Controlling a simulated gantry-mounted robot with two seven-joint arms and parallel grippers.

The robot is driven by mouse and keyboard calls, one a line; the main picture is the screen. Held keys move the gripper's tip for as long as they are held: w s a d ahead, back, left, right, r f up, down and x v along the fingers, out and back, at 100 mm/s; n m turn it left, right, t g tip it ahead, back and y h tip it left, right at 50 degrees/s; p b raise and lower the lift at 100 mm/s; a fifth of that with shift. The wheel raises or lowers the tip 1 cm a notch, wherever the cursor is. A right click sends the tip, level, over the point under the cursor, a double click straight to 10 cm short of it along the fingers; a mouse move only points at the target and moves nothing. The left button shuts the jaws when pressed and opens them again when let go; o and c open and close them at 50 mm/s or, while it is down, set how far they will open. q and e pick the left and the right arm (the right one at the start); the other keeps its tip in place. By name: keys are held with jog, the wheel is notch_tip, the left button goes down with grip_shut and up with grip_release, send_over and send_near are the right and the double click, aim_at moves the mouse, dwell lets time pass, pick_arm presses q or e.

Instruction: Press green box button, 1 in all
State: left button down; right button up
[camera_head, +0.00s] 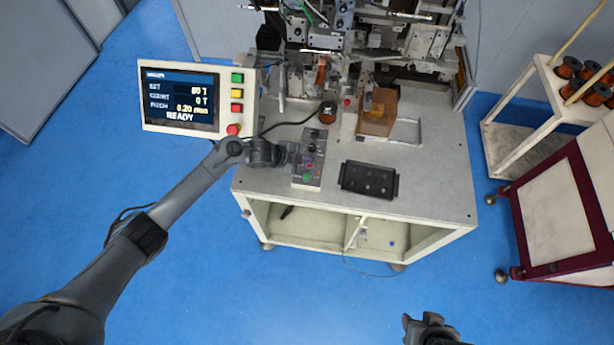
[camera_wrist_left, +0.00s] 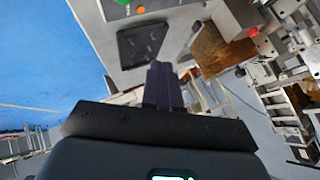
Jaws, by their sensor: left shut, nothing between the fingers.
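The control box (camera_head: 310,150), a narrow grey box with several buttons, stands on the machine table. Its green button (camera_head: 307,178) is at the near end, with a red button (camera_head: 309,168) just behind it. A green button (camera_wrist_left: 122,2) also shows at the top edge of the left wrist view. My left gripper (camera_head: 291,156) is shut and empty, at the left side of the control box, slightly behind the green button. Its closed fingers (camera_wrist_left: 164,85) show in the left wrist view; I cannot tell its height above the box. My right gripper (camera_head: 430,328) shows only partly at the bottom edge.
A display panel (camera_head: 180,100) reading READY, with its own green, yellow and red buttons, stands left. A black tray (camera_head: 369,181) lies right of the control box. The winder machine (camera_head: 350,45) fills the back. A spool rack (camera_head: 540,85) and a red-framed cart (camera_head: 558,220) stand right.

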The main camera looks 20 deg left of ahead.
aim_at(305, 178)
pick_arm(q)
notch_tip(305, 178, down, 8)
jog(key=b, duration=0.5)
jog(key=shift+r+b, duration=0.25)
jog(key=shift+b, duration=0.15)
jog(key=shift+f, duration=0.15)
dwell(0.6)
dwell(0.7)
jog(key=shift+f, duration=0.15)
jog(key=shift+f+b, duration=0.25)
jog(key=shift+b, duration=0.2)
